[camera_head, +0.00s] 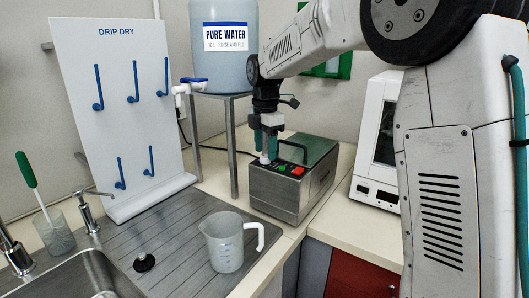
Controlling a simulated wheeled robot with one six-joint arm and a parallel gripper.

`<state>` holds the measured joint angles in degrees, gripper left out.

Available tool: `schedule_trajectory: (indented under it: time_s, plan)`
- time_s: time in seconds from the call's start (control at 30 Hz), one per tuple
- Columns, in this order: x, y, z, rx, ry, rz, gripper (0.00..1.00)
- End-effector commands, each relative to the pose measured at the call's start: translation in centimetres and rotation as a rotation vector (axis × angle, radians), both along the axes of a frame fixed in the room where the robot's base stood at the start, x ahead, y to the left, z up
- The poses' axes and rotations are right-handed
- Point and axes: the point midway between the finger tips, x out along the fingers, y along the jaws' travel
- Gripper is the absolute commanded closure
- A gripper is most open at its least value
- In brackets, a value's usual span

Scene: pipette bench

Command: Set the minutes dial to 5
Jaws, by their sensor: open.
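A metal box-shaped device (272,194) stands on the counter right of the drainboard, with a black handle on its lid. Its sloped top panel has a red button (297,171), a green button (282,168) and a small pale knob (265,160) at the left end. This knob is probably the minutes dial; its marks and setting are too small to read. My gripper (265,154) points down over that knob, with its teal fingers open on either side. I cannot tell whether the fingers touch the knob.
A clear measuring jug (227,250) stands on the ribbed drainboard (185,262) in front. A water tank (222,70) on a metal stand is behind left, beside the drip-dry board (120,130). A white cabinet (373,140) is on the right. The sink (75,275) is front left.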

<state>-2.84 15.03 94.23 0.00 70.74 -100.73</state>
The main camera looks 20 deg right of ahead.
Motion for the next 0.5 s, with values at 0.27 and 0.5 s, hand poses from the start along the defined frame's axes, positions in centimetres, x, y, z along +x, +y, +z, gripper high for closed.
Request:
schedule_trajectory:
  time_s: [0.27,0.5]
  plan:
    - [0.0,0.0,-1.7,0.0,0.0,-0.001,0.49]
    - [0.0,0.0,-1.6,0.0,0.0,-0.001,0.65]
